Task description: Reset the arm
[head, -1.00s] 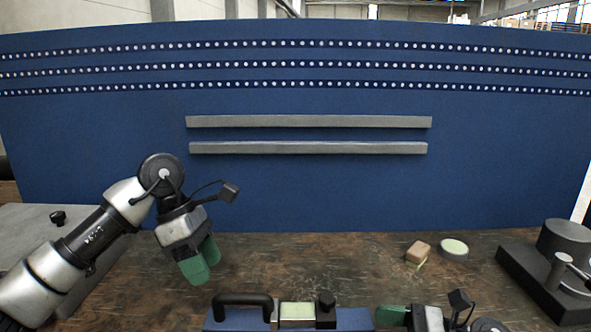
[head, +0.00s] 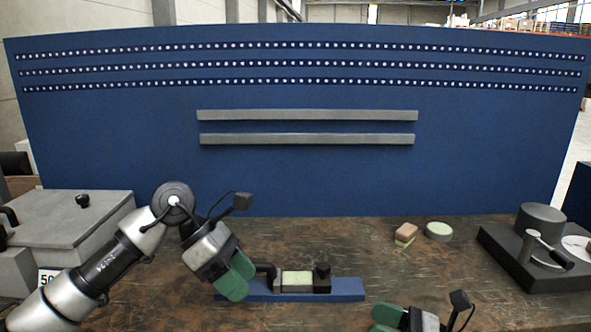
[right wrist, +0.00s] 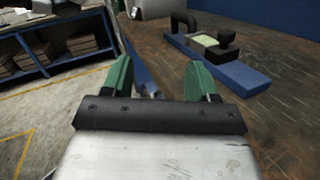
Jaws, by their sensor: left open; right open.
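A low device on a blue base (head: 347,288) sits on the table, with a black curved handle (head: 266,267), a pale green block and a black post (head: 322,278). Its base (right wrist: 241,75) also shows at the upper right of the right wrist view. I cannot tell which part is the arm. My left gripper (head: 238,275) is open, its green fingers overlapping the device's left end in the head view; contact is unclear. My right gripper (head: 383,320) is open near the bottom edge. In the right wrist view the right gripper (right wrist: 158,82) has nothing between its fingers.
A dark machine (head: 503,254) with a drum and lever stands at the right. A small tan and green block (head: 405,235) and a round pale-topped puck (head: 439,231) lie at the back. A grey box (head: 75,217) stands at the left. A blue panel (head: 300,185) closes the back.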

